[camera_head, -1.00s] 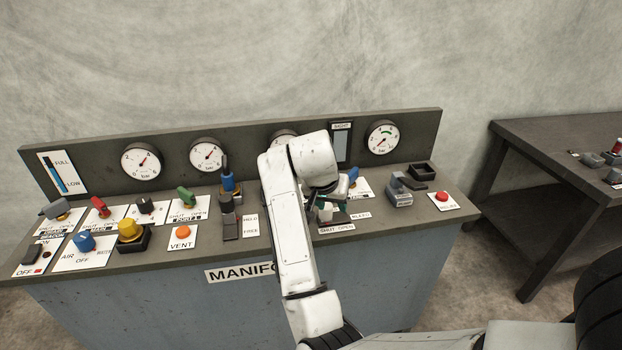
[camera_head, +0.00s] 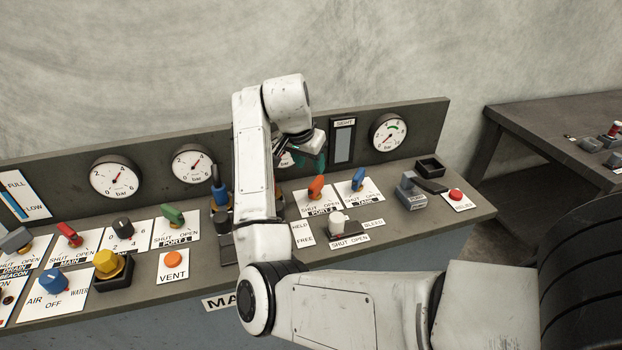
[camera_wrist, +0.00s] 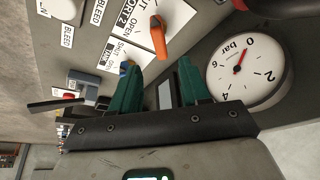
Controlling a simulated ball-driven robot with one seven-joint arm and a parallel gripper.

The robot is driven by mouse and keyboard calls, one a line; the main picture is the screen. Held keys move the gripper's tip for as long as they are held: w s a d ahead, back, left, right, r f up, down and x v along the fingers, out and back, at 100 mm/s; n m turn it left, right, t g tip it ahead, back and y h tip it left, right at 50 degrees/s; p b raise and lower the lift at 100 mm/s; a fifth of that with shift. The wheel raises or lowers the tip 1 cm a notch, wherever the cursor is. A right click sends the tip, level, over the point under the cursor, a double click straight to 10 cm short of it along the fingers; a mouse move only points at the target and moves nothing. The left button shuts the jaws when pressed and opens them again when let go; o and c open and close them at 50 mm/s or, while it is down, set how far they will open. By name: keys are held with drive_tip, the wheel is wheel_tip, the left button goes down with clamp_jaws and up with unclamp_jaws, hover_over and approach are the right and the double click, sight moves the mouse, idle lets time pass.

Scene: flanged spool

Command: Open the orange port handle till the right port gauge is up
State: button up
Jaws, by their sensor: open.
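The orange port handle (camera_head: 316,187) stands on its PORT 2 plate, marked SHUT and OPEN, right of my arm. In the wrist view the orange handle (camera_wrist: 152,40) lies just ahead of my gripper, apart from it. My gripper (camera_head: 313,160) is above and behind the handle near the gauge board; its green fingers (camera_wrist: 160,64) are apart with nothing between them. A round bar gauge (camera_wrist: 246,70) beside the fingers has its red needle near 0. This gauge is mostly hidden behind my gripper in the head view.
A blue TANK handle (camera_head: 358,179) stands right of the orange one, with a white BLEED knob (camera_head: 338,222) in front. A green PORT 1 handle (camera_head: 172,214) is left of my arm.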

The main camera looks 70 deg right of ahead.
sight(316, 181)
drive_tip(key=x, duration=1)
clamp_jaws()
